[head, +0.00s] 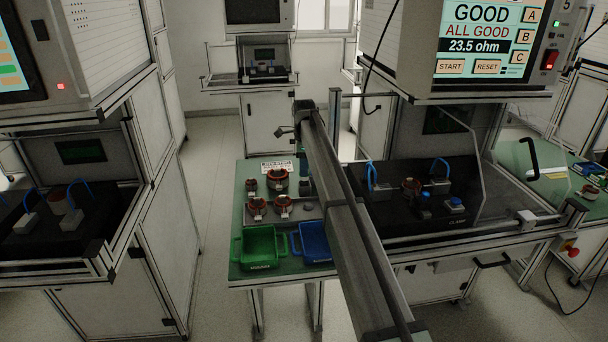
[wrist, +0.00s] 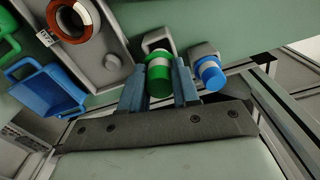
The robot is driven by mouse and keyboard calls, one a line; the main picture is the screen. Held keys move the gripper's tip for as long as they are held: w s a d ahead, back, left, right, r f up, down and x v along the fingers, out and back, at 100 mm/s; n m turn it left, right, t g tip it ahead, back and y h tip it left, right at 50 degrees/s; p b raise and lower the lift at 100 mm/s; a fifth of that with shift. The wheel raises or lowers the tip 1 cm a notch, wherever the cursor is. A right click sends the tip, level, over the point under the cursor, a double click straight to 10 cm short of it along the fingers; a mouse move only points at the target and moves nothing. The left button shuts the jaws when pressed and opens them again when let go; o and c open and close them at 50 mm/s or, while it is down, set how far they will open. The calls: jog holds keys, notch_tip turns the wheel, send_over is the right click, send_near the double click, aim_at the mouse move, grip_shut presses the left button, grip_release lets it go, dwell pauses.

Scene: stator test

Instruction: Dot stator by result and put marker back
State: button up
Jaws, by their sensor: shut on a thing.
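My gripper (wrist: 160,88) is shut on a green marker with a white band (wrist: 159,62) in the wrist view. A grey holder (wrist: 157,43) sits right at the marker's far end; I cannot tell whether the marker is seated in it. A blue marker (wrist: 210,74) stands beside it at a second grey holder (wrist: 203,49). In the head view my arm hides the gripper and markers. The tester screen (head: 484,38) reads GOOD, ALL GOOD, 23.5 ohm.
A clear guard (head: 500,190) stands beside the fixture. Another tester bench is at left.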

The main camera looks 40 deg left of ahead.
notch_tip(320, 180, up, 5)
jog(key=shift+w+d+f, duration=0.1)
jog(key=shift+f, duration=0.05)
jog(key=w+d+r, duration=0.3)
jog(key=w+d, duration=0.2)
jog(key=d, duration=0.6)
jog(key=w+d+r, duration=0.2)
jog(key=w+d, duration=0.2)
jog(key=d, duration=0.6)
jog(key=w+d+r, duration=0.3)
jog(key=w+d, duration=0.2)
jog(key=d, duration=0.6)
jog(key=shift+w+f, duration=0.1)
jog(key=shift+f, duration=2.25)
jog(key=shift+f, duration=0.65)
jog(key=shift+r, duration=0.15)
notch_tip(320, 180, up, 6)
jog(key=shift+f, duration=0.15)
jog(key=shift+a, duration=0.1)
